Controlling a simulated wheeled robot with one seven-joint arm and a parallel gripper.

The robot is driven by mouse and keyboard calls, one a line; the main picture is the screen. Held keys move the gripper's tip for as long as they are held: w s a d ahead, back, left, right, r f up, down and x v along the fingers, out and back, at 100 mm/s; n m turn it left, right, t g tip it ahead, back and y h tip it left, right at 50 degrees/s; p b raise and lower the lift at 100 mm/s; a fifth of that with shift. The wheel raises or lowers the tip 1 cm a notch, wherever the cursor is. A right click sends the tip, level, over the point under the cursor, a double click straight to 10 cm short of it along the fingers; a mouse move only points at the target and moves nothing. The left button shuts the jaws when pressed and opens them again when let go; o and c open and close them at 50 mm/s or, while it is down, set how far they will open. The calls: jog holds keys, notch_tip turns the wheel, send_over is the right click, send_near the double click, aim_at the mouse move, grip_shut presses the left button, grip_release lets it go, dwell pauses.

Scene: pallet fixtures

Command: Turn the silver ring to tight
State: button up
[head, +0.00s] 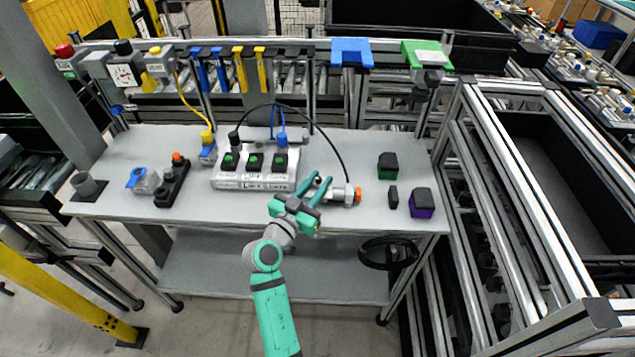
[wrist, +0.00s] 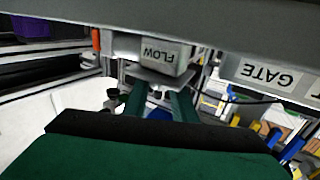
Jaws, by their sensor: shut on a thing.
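The silver ring belongs to a small silver-white fitting (head: 340,193) with an orange end on the grey table, right of the white socket block. I cannot make out the ring's edges or any tight mark. The fingers hide part of the grip.
The white socket block (head: 255,181) stands left of my gripper, with a black cable (head: 325,133) arching over to the fitting. Green-black (head: 387,167) and purple-black (head: 421,204) blocks stand to the right. A black power strip (head: 172,187) lies left.

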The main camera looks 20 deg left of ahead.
jog(key=m+h, duration=0.2)
jog(key=h, duration=0.1)
jog(key=shift+a+g, duration=0.15)
jog(key=shift+g, duration=0.25)
jog(key=shift+m+g+h, duration=0.5)
jog(key=shift+m+h, duration=0.3)
jog(key=shift+h, duration=0.4)
jog(key=shift+f, duration=0.1)
jog(key=o, duration=1)
jog(key=shift+o, duration=0.2)
jog(key=v, duration=1)
jog(key=shift+s+a, duration=0.25)
jog(key=shift+d, duration=0.15)
